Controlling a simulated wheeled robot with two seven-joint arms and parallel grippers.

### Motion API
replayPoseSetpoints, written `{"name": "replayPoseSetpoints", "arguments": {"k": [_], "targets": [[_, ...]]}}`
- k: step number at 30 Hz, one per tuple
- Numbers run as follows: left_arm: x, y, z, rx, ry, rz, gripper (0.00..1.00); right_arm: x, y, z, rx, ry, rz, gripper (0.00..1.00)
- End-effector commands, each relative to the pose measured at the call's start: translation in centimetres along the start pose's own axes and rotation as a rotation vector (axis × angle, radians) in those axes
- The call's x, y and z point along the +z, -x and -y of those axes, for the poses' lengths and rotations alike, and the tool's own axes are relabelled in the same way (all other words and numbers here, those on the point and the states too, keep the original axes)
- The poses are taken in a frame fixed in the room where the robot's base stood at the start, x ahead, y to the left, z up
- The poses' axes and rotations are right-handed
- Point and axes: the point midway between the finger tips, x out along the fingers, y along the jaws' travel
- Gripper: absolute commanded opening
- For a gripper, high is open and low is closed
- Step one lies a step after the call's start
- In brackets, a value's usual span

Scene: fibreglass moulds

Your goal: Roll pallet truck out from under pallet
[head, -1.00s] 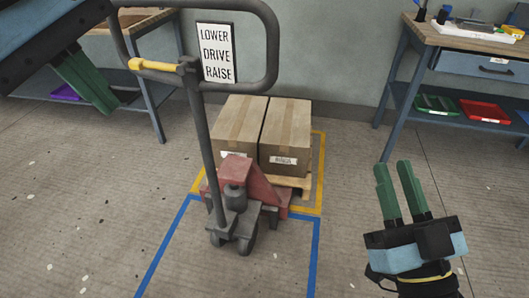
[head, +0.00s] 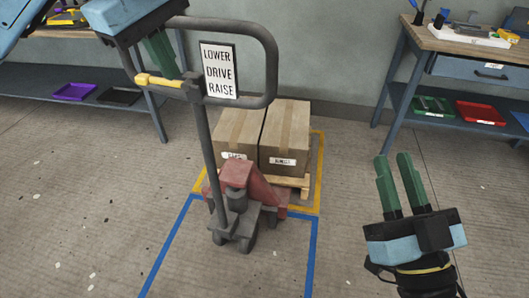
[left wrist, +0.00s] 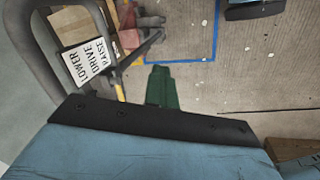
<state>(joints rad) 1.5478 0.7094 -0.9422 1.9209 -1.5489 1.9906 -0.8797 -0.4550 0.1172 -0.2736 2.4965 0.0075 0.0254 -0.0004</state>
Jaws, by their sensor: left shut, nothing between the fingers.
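The pallet truck has a red body (head: 240,178) and a tall dark handle with a loop (head: 272,60), a LOWER/DRIVE/RAISE sign (head: 219,70) and a yellow lever (head: 158,81). Its front end is under the wooden pallet (head: 292,183), which carries two cardboard boxes (head: 287,135). My left gripper (head: 166,62) is shut and empty by the left side of the loop, above the lever; contact cannot be told. The left wrist view shows its green fingers (left wrist: 160,82) beside the handle and sign (left wrist: 84,57). My right gripper (head: 393,162) is open and empty, right of the truck.
Workbenches stand at the back left (head: 152,118) and back right (head: 460,40), with trays (head: 480,111) on a shelf.

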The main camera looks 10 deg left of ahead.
Motion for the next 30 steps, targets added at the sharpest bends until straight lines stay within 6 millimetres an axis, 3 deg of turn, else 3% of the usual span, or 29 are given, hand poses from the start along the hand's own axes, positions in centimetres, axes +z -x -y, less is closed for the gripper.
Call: {"name": "replayPoseSetpoints", "arguments": {"k": [6, 12, 21, 26, 30], "targets": [[0.0, -0.1, 0.0, -0.001, 0.000, 0.000, 0.00, 0.1, 0.0, 0.0, 0.000, 0.000, 0.000, 0.23], [0.0, -0.1, 0.0, 0.000, 0.000, 0.000, 0.23, 0.1, 0.0, 0.0, 0.000, 0.000, 0.000, 0.23], [0.0, 0.1, 0.0, 0.001, 0.001, 0.000, 0.23, 0.1, 0.0, 0.0, 0.000, 0.000, 0.000, 0.23], [0.0, 1.8, -0.1, 0.003, 0.001, -0.002, 0.23, 0.1, 0.0, 0.0, 0.000, 0.000, 0.000, 0.23], [-0.1, 4.3, -0.1, 0.005, 0.002, -0.003, 0.23, 0.1, 0.0, 0.0, 0.000, 0.000, 0.000, 0.23]]}}
